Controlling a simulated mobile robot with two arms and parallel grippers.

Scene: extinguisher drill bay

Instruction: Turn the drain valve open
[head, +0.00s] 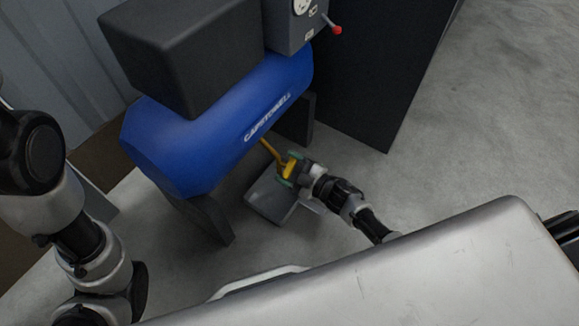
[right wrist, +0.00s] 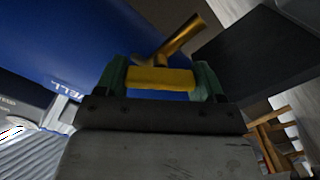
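The drain valve is under the blue compressor tank (head: 200,125). It has a brass-coloured pipe (head: 268,148) and a yellow handle (head: 289,168). My right gripper (head: 287,170) is at the handle. In the right wrist view, the yellow handle (right wrist: 160,79) spans the gap between the green fingertips of the right gripper (right wrist: 160,82), which appear to touch both its ends. The brass pipe (right wrist: 180,39) rises behind the handle towards the upper right. My left arm shows at the left of the head view, but its gripper is out of frame.
A grey pan (head: 268,196) lies on the floor below the valve, partly behind my right gripper. Dark tank feet (head: 205,218) stand nearby. A dark cabinet (head: 375,75) stands behind. A grey box with a gauge and red-knobbed lever (head: 336,30) is above. The concrete floor at right is clear.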

